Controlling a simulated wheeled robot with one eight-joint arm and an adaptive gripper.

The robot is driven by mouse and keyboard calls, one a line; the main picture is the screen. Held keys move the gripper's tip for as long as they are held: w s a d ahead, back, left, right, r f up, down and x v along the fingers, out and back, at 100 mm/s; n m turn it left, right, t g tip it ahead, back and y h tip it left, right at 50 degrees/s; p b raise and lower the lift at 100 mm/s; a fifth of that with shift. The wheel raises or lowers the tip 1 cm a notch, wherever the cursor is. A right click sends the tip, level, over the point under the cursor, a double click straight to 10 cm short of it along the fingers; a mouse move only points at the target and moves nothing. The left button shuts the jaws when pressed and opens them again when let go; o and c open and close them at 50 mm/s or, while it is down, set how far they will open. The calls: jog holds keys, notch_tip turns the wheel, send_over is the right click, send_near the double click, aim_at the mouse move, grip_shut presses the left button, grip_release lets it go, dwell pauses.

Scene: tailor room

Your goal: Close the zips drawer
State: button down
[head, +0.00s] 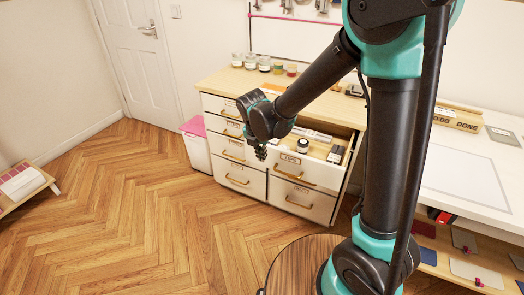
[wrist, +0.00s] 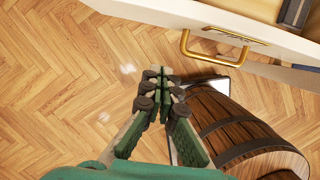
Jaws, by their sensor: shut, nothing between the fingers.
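One drawer of the white cabinet stands pulled out, with a white front (head: 318,176), a brass handle and a label too small to read for sure. It holds small items, among them a dark-lidded round jar (head: 303,145) and a dark box (head: 336,153). In the wrist view, its front (wrist: 262,30) and brass handle (wrist: 215,48) cross the upper right. My gripper (head: 261,154) is just left of the open drawer in the head view. In the wrist view, its green fingers (wrist: 160,76) are together and empty, apart from the handle, with floor behind them.
The drawer below, with its handle (head: 298,205), and the left column of drawers (head: 225,143) look shut. Jars (head: 250,62) stand on the wooden cabinet top. A pink-topped white bin (head: 196,148) stands left of the cabinet. The wooden floor (head: 130,210) in front is clear.

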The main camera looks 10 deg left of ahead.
aim_at(268, 156)
jog(key=shift+w+d+f, duration=0.3)
jog(key=shift+w+f, duration=0.5)
jog(key=shift+w+d+f, duration=0.3)
jog(key=shift+w+f, duration=0.5)
jog(key=shift+w, duration=0.05)
jog(key=shift+w+d+f, duration=0.3)
jog(key=shift+w+f, duration=0.5)
